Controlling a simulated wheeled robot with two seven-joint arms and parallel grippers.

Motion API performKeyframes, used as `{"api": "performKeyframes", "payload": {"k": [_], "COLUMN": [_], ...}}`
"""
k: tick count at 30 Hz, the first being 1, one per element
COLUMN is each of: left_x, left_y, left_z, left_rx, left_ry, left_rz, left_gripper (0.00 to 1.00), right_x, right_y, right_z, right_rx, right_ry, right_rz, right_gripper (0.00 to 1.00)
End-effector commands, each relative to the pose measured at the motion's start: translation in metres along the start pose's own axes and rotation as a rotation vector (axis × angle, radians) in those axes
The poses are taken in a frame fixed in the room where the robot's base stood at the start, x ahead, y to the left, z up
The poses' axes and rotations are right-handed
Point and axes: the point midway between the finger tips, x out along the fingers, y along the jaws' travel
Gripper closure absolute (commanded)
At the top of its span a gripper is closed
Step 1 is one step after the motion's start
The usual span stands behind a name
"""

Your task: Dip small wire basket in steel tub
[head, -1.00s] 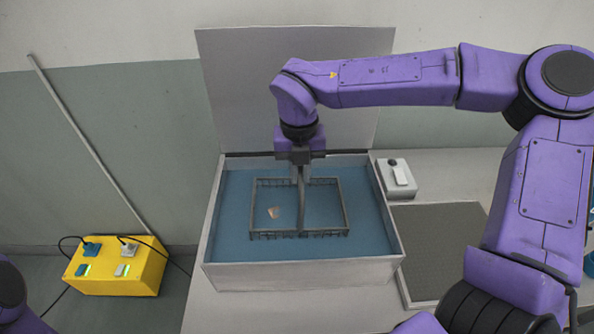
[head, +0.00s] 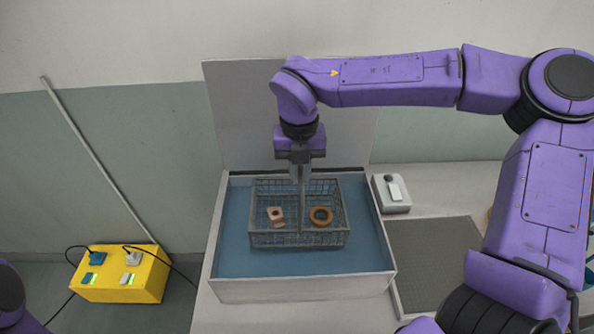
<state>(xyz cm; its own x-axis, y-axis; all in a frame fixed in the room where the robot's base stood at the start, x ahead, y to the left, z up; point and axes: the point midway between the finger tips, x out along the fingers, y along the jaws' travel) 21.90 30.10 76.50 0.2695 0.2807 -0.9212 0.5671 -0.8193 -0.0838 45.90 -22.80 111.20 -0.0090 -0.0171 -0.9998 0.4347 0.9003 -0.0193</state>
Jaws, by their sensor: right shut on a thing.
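The small wire basket (head: 342,228) is a grey mesh box with a tall middle handle. It is level, inside the outline of the steel tub (head: 300,290), which holds blue liquid (head: 235,258). The basket's mesh walls show clear of the liquid; I cannot tell whether its bottom touches the surface. A tan block-like part (head: 276,215) and a brown ring (head: 321,216) lie in the basket. My right gripper (head: 300,180) points down, shut on the basket's handle. My left gripper is out of view; only a bit of purple arm shows at the left edge.
The tub's lid (head: 230,110) stands upright behind it. To the right are a small white box (head: 391,193) with a dark knob and a grey mesh mat or tray (head: 430,260). A yellow power box (head: 122,275) with cables sits at lower left.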

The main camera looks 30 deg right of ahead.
Motion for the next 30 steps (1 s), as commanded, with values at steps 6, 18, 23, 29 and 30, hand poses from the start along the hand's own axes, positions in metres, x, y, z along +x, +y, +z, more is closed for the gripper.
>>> {"api": "performKeyframes", "payload": {"k": [6,18,23,29,30], "left_x": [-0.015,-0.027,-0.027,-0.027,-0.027], "left_y": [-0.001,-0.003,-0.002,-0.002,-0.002], "left_z": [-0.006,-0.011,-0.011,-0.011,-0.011], "left_rx": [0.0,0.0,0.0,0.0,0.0], "left_ry": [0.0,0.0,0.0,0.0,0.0], "left_rz": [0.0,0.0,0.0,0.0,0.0], "left_gripper": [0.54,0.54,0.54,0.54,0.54], "right_x": [-0.019,-0.036,-0.036,-0.036,-0.036], "right_y": [0.0,-0.001,-0.001,-0.001,-0.001], "right_z": [0.0,0.0,0.0,0.0,0.0], "right_rx": [0.0,0.001,0.001,0.0,0.0], "right_ry": [-0.002,-0.001,-0.001,-0.001,-0.001], "right_rz": [0.002,0.001,0.001,0.001,0.001], "right_gripper": [1.0,1.0,1.0,1.0,1.0]}}
